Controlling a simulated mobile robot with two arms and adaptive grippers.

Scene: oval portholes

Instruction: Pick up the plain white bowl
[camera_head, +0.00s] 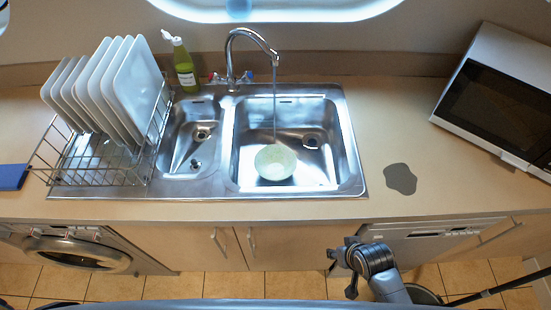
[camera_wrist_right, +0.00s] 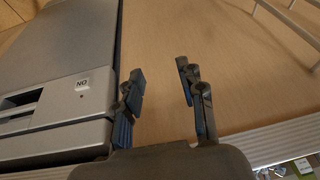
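The plain bowl (camera_head: 275,163), pale white with a slight green tint, sits in the right basin of the steel sink (camera_head: 356,180). A thin water stream from the tap (camera_head: 232,60) comes down to its back rim. My right gripper (camera_head: 338,268) is low in front of the counter, right of the bowl and apart from it. In the right wrist view, the right gripper (camera_wrist_right: 160,76) is open, with nothing between its fingers. My left gripper does not show.
A rack (camera_head: 100,178) of white plates stands left, with a green bottle (camera_head: 184,68) behind the sink. A microwave (camera_head: 495,100) stands right; a dark grey patch (camera_head: 400,179) lies on the counter. The wrist view shows a grey panel (camera_wrist_right: 60,100) beside a wooden surface (camera_wrist_right: 220,50).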

